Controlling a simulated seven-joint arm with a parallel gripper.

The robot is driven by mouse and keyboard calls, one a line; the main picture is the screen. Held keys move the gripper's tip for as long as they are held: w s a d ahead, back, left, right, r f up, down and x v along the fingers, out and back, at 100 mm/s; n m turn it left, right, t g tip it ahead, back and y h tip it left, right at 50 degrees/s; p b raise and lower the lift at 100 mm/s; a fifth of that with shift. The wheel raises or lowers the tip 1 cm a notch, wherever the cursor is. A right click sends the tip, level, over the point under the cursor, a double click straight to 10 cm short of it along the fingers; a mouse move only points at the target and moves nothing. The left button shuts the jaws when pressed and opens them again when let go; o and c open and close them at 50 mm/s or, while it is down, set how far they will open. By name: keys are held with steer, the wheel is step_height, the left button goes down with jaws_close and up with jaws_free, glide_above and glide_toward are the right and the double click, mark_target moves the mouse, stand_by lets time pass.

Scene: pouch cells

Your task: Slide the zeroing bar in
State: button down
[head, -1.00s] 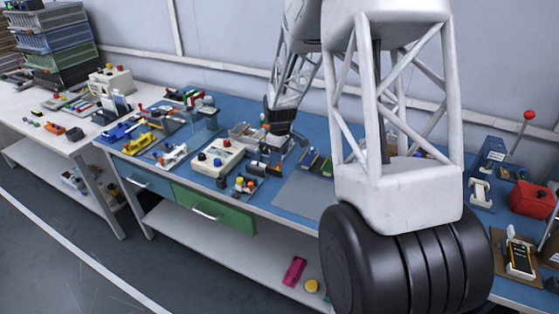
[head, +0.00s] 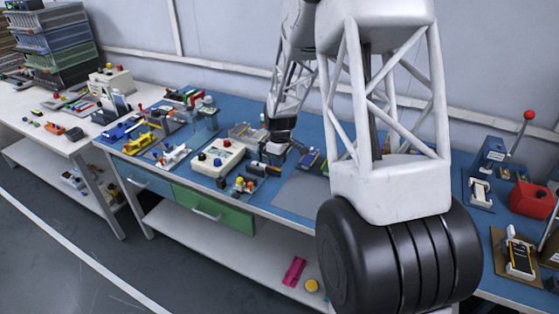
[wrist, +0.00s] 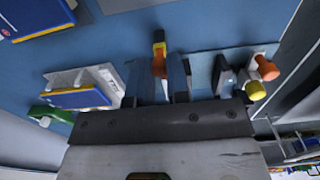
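In the wrist view, my gripper (wrist: 158,82) points at the blue bench, its two dark fingers a small gap apart. A narrow orange piece with a yellow and black end (wrist: 158,52) shows in line with that gap. I cannot tell whether the fingers touch it. In the head view, my gripper (head: 275,154) is low over the bench, beside a dark cylindrical part (head: 258,169). The fingertips are too small to make out there. I cannot tell for sure which piece is the zeroing bar.
In the wrist view, a white holder with a blue and yellow pouch cell (wrist: 80,98) is at left. An orange knob (wrist: 267,68) and a yellow knob (wrist: 255,91) stand close at right. A cream box with knobs (head: 216,158) is left of my gripper in the head view.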

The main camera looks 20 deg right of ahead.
mark_target(272, 168)
steer(key=shift+a, duration=0.1)
steer(key=shift+w+a, duration=1)
steer(key=shift+w, duration=0.05)
steer(key=c, duration=1.1)
jaws_free()
steer(key=shift+r, duration=0.15)
step_height(272, 168, up, 8)
steer(key=shift+f, duration=0.25)
